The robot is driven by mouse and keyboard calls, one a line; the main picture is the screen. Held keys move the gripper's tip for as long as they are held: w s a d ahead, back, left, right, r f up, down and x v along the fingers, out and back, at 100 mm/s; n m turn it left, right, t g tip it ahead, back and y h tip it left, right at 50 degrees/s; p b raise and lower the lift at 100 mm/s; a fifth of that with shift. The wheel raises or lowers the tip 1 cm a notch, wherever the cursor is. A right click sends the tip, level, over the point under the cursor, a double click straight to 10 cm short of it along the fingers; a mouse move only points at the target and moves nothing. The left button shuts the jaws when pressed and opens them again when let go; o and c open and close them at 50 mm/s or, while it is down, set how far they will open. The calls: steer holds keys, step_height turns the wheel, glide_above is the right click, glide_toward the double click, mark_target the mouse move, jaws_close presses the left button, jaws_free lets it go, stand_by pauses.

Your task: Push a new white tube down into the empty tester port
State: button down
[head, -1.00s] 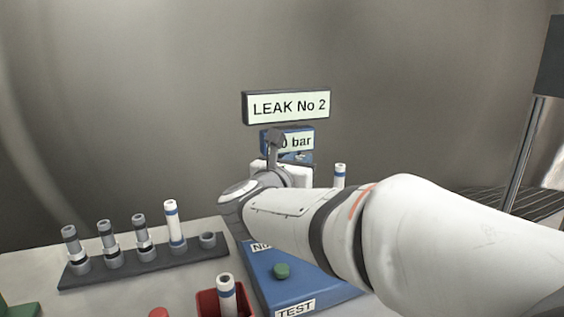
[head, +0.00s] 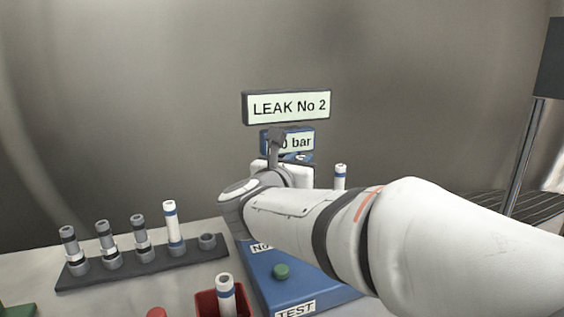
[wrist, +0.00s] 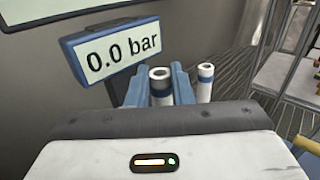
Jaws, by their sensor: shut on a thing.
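In the wrist view my gripper (wrist: 159,88) is shut on a white tube (wrist: 161,88) with a blue band, held between its two blue fingers. The tube's open top shows; its lower end and any port beneath it are hidden. A second white tube (wrist: 205,82) with a blue band stands just right of the fingers, and its top shows in the head view (head: 340,172).
A dark rack (head: 150,264) at left holds several grey tubes, one white tube (head: 173,225) and an empty holder (head: 207,241). A red bin (head: 207,303) holds a white tube (head: 226,292). Signs read LEAK No 2 (head: 287,107) and 0.0 bar (wrist: 122,49).

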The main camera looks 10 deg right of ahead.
steer(key=shift+f+b, duration=1.7)
steer(key=shift+b, duration=0.55)
steer(key=c, duration=1.2)
jaws_free()
steer(key=shift+p+v, duration=0.75)
steer(key=shift+v, duration=3.15)
